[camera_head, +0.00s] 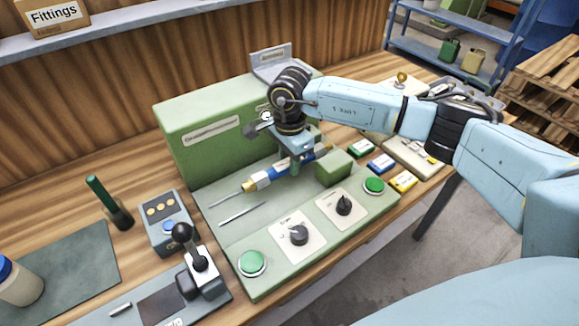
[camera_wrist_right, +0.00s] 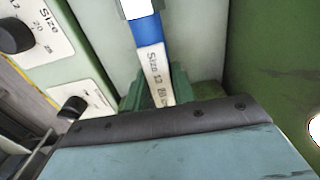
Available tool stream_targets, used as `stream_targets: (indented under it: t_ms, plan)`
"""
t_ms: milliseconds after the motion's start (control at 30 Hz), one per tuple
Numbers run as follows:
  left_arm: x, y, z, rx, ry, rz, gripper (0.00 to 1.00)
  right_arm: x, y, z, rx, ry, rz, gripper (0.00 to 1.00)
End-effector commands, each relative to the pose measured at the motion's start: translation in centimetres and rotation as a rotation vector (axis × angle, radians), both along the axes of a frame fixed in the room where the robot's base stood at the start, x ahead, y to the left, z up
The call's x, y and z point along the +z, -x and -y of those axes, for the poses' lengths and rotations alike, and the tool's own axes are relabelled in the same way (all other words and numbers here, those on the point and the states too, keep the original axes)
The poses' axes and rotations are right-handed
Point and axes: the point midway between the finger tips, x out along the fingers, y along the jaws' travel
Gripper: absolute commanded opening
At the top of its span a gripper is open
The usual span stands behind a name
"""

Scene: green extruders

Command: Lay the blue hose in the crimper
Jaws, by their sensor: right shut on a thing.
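The blue hose (camera_head: 271,173) has a white label band and a brass-coloured end at its left. It also shows in the wrist view (camera_wrist_right: 149,32), where its white label reads "Size 12" and more. My right gripper (camera_head: 296,165) is shut on the hose from above; its green fingers show at both sides of the label in the wrist view (camera_wrist_right: 152,95). The green crimper (camera_head: 217,146) stands on the bench, with a pale bed in front of its tall back housing. The hose is over this bed; I cannot tell whether it touches it. My left gripper is not in view.
A green block (camera_head: 334,168) stands on the bed right of the hose. Dials (camera_head: 299,235) and green buttons (camera_head: 252,263) line the crimper's front. A joystick box (camera_head: 201,267) and a button box (camera_head: 162,222) stand left. Small coloured boxes (camera_head: 381,162) lie right.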

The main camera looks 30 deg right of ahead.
Motion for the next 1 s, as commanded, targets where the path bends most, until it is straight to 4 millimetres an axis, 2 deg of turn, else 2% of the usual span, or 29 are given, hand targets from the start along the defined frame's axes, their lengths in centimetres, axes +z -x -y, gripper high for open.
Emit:
stream_targets:
  t_ms: [33, 133, 500, 533, 700, 1000]
  plan:
    - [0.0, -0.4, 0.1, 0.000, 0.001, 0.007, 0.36, -1.0, 0.1, 0.0, 0.000, 0.000, -0.004, 0.00]
    - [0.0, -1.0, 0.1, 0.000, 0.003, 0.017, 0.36, -2.2, 0.1, 0.0, 0.000, 0.000, -0.002, 0.00]
    - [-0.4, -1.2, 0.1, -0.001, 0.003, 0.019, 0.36, -2.6, 0.0, 0.0, 0.000, 0.000, 0.000, 0.00]
    - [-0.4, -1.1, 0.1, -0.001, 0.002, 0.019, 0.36, -2.6, 0.0, 0.0, 0.000, 0.000, -0.001, 0.27]
    - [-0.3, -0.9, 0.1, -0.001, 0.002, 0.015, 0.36, -2.5, 0.0, 0.0, 0.000, 0.000, -0.001, 0.48]
    - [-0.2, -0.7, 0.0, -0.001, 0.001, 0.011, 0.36, -2.4, 0.0, 0.0, 0.000, 0.000, -0.001, 0.48]
